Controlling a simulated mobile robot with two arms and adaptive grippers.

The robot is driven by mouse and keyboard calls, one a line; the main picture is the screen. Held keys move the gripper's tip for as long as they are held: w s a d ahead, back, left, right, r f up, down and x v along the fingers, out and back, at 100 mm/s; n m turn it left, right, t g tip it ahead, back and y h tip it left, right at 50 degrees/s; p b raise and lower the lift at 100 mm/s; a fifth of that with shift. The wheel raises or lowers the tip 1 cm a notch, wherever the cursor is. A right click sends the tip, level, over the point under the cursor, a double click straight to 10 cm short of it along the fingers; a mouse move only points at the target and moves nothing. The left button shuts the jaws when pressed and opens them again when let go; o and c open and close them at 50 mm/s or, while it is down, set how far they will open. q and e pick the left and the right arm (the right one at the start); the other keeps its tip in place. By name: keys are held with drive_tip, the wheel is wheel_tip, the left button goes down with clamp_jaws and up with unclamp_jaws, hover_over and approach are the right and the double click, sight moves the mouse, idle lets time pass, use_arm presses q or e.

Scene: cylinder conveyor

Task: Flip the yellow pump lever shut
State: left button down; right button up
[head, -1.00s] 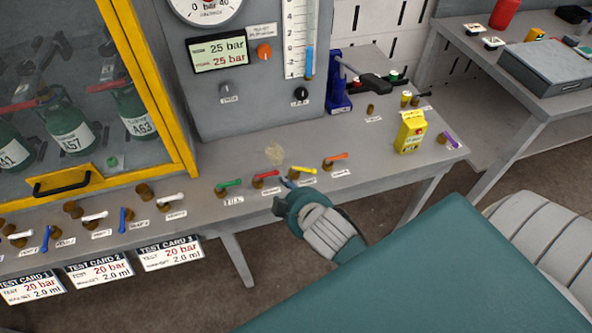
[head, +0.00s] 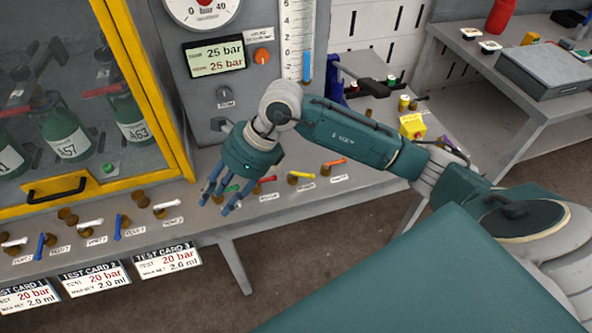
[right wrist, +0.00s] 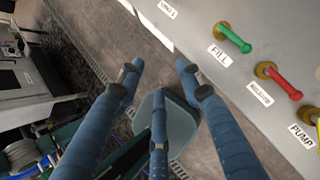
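The yellow pump lever (head: 302,174) sits on a brass valve on the bench front, between the red lever (head: 265,180) and the orange lever (head: 335,162). It points to the right in the head view. In the right wrist view only part of the yellow lever (right wrist: 318,124) shows at the right edge, above the PUMP label (right wrist: 301,136). My right gripper (head: 214,196) hangs left of it, close to the green FILL lever (head: 230,188), which it partly covers. Its blue fingers (right wrist: 160,80) are spread with nothing between them. My left gripper is not in view.
More valves with white and blue levers line the bench front at left, above the test cards (head: 167,260). The yellow-framed cabinet (head: 150,100) and gauge panel (head: 195,120) stand behind. Open floor lies before the bench.

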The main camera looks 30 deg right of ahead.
drive_tip(key=w+d+f+h, duration=0.1)
drive_tip(key=w+d+h, duration=0.15)
drive_tip(key=d, duration=0.65)
drive_tip(key=m+h, duration=0.1)
drive_tip(key=h, duration=0.5)
approach(297, 174)
drive_tip(key=p+x, duration=0.2)
drive_tip(key=x, duration=0.4)
drive_tip(key=shift+f, duration=0.3)
drive_tip(key=shift+w+d+f+y, duration=0.1)
drive_tip(key=shift+f+y, duration=0.15)
drive_tip(key=shift+f, duration=0.35)
clamp_jaws()
